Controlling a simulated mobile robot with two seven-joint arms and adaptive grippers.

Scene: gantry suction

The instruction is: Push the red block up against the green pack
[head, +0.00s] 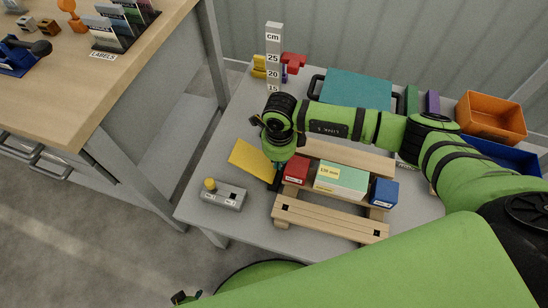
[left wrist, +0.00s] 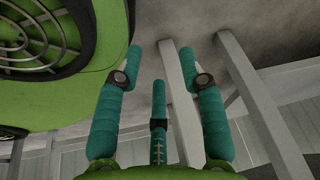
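The red block (head: 296,170) lies on a wooden pallet in the head view. The green pack (head: 341,181), with a yellow label, lies just right of it; a narrow gap seems to show between them. My right gripper (head: 277,178) points down at the left side of the red block, very close to it. Its fingertips are small and partly hidden, so contact and opening are unclear. My left gripper (left wrist: 160,65) shows in the left wrist view with its teal fingers spread and nothing between them, away from the pallet.
A blue block (head: 384,193) lies right of the green pack on the pallet (head: 328,219). A yellow plate (head: 250,158) and a grey fixture (head: 222,195) are at the left. A teal case (head: 355,90), an orange bin (head: 491,117) and an upright scale (head: 274,60) stand behind.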

